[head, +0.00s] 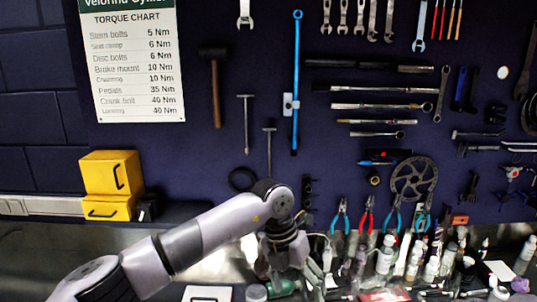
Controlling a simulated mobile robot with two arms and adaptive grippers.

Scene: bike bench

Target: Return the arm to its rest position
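My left arm comes in from the lower left, and my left gripper (293,280) points down over the back of the bench. Its dark wrist and fingers overlap the clutter behind, so I cannot tell whether it is open or shut or whether it touches anything. A green item (284,287) shows right by the fingers. My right gripper is not in view.
A dark tool wall holds a torque chart (130,60), a mallet (214,85), a blue bar (296,80) and pliers (367,214). Several bottles (385,256) crowd the bench at right. Yellow bins (110,173) sit at left. The metal bench (60,245) looks clear at left.

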